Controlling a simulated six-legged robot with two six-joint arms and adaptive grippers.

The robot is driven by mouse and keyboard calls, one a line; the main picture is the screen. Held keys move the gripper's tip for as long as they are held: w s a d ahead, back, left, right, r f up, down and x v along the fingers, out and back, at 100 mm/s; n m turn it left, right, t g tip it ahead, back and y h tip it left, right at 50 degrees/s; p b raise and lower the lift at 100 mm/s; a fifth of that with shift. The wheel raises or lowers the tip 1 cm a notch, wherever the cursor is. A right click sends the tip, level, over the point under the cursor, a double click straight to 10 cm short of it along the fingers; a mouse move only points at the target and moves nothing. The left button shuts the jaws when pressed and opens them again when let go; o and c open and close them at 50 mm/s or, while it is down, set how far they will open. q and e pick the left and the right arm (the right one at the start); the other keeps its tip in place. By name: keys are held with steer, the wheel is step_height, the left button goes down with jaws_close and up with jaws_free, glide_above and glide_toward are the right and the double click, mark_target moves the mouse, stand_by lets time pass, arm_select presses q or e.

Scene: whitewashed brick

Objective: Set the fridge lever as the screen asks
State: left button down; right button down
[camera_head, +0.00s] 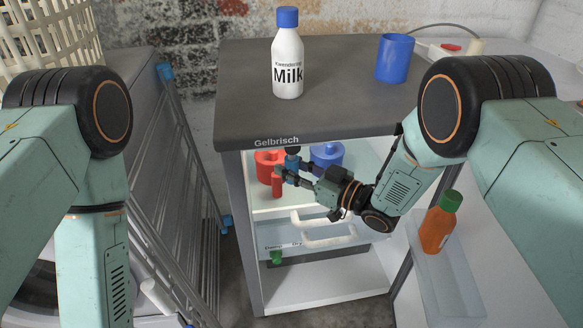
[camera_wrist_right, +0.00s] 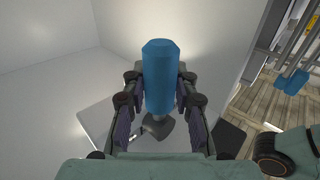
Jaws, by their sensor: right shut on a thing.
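The fridge lever has a blue grip (camera_wrist_right: 158,75) on a dark joint at its base, as the right wrist view shows. My right gripper (camera_head: 285,168) reaches into the open fridge (camera_head: 352,284). It is shut on the blue grip, with one finger on each side. The lever's setting is hard to tell, and no screen can be read in these views. My left arm hangs at the left of the head view; its gripper is out of frame.
A red pot (camera_head: 265,160) and a blue pot (camera_head: 327,154) stand on the shelf by the gripper. Below is a drawer with a white handle (camera_head: 325,238). An orange bottle (camera_head: 437,228) stands in the door. A milk bottle (camera_head: 287,70) and blue cup (camera_head: 394,60) stand on top.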

stand_by(0.4)
steer(key=shift+w+d+r+n+g+h+p, duration=0.2)
steer(key=shift+d+n+h+p, duration=0.45)
steer(key=shift+p, duration=0.5)
steer(key=shift+d+r+n+g+h+p, duration=0.1)
steer(key=shift+d+n+g+h+p, duration=0.45)
steer(key=shift+p, duration=0.6)
steer(key=shift+w+d+r+n+g+h+p, duration=0.15)
steer(key=shift+d+n+h+p, duration=0.35)
steer(key=shift+h+p, duration=0.55)
steer(key=shift+a, duration=0.1)
steer(key=c, duration=1)
jaws_free()
steer(key=shift+s, duration=0.1)
steer(key=shift+v, duration=3.95)
steer(key=shift+f, duration=0.1)
